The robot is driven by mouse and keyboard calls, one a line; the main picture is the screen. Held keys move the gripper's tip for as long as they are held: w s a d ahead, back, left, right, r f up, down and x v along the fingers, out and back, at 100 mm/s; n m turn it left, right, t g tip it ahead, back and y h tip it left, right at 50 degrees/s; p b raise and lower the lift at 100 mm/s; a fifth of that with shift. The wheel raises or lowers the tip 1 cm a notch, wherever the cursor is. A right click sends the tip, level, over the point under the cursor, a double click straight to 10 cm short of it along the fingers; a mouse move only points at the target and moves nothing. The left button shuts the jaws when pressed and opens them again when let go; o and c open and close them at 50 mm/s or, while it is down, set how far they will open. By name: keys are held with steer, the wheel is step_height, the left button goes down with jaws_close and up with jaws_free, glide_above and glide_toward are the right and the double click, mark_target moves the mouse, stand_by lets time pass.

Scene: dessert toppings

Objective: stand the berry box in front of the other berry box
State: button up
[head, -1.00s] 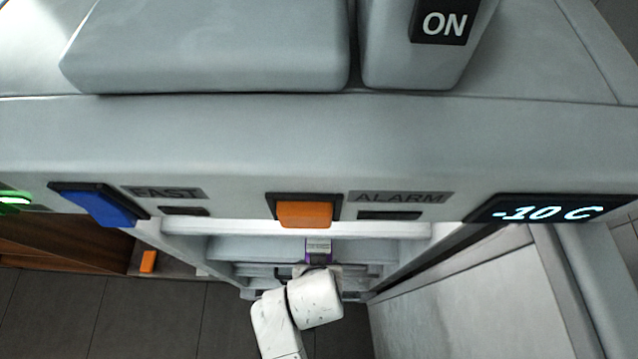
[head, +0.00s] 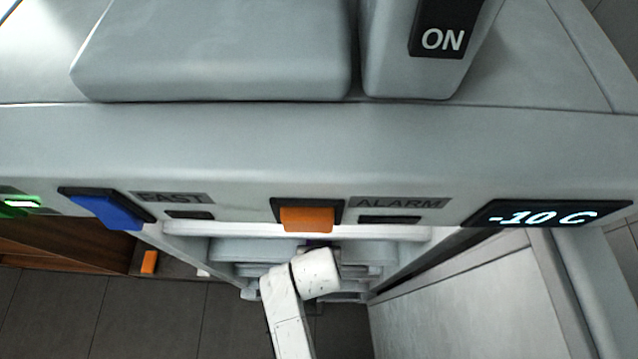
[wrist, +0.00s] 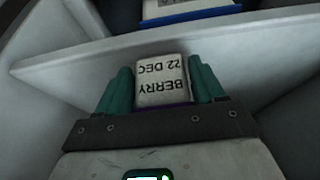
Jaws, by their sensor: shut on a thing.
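In the wrist view my gripper (wrist: 163,92) has its teal fingers shut on a berry box (wrist: 162,82). The box's white label reads "BERRY 22 DEC", upside down in this view, and a purple edge shows at its near end. A pale shelf edge (wrist: 90,62) lies just beyond it. In the head view my arm covers nearly all of the box, with only a dark purple sliver in sight. The other berry box cannot be made out.
Beyond the shelf edge is a blue box with a white top (wrist: 172,8), cut off by the picture. The freezer's front panel (head: 300,160) overhangs the opening. Its open door (head: 480,300) stands at the right, and a wooden cabinet (head: 60,243) at the left.

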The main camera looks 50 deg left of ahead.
steer(key=o, duration=1.3)
steer(key=shift+f, duration=0.1)
steer(key=shift+c, duration=0.2)
steer(key=v, duration=1.2)
steer(key=shift+p, duration=0.45)
